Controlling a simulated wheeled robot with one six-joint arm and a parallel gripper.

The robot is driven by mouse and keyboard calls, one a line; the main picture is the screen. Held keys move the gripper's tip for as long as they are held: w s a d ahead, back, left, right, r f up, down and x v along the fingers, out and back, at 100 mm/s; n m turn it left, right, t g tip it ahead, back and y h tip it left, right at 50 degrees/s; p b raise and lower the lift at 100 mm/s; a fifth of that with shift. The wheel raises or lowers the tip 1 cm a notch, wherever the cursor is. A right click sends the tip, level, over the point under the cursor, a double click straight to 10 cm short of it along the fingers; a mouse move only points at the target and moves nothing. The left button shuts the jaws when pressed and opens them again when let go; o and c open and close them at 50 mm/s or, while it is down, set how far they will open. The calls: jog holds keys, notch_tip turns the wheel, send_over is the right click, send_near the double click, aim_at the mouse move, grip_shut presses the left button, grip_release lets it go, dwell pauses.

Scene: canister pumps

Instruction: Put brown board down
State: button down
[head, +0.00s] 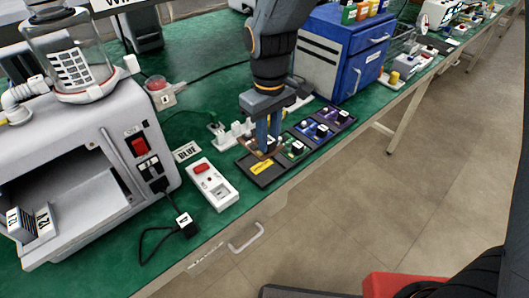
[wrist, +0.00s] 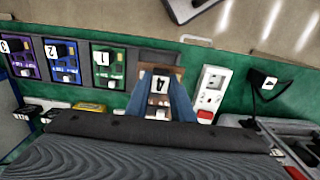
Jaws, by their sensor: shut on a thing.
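The brown board (wrist: 152,100), with a white label 4, is between the fingers of my gripper (wrist: 159,77) in the wrist view. My gripper (head: 267,148) is shut on it and points down in the head view. The board (head: 262,154) is over the leftmost slot of a dark tray (head: 268,181), which has a yellow label at its front. I cannot tell whether the board touches the tray. The fingers hide part of the board. Boards green 1 (head: 293,148), blue 2 (head: 316,130) and purple 3 (head: 337,116) lie in the slots to the right.
A white block with a red button (head: 211,185) stands left of the tray. A blue cabinet (head: 345,55) is behind to the right. A large white machine (head: 85,160) is on the left. The table's front edge is close to the tray.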

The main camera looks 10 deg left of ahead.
jog(key=f, duration=0.3)
jog(key=w+f+p, duration=0.1)
jog(key=f, duration=0.1)
jog(key=shift+f, duration=0.15)
jog(key=shift+f+p, duration=0.45)
jog(key=shift+f, duration=1.9)
jog(key=shift+f, duration=0.1)
jog(key=c, duration=1.5)
grip_release()
jog(key=shift+c, duration=0.2)
notch_tip(320, 180, up, 12)
jog(key=shift+r+b, duration=0.15)
jog(key=shift+b, duration=1)
jog(key=s+d+m, duration=0.3)
jog(key=d+m, duration=0.2)
jog(key=d, duration=0.8)
jog(key=s+d+f+m, duration=0.1)
jog(key=s+d+m, duration=0.3)
jog(key=d, duration=0.9)
jog(key=shift+s+m+t, duration=0.2)
jog(key=shift+m+t, duration=0.2)
jog(key=shift+m, duration=0.1)
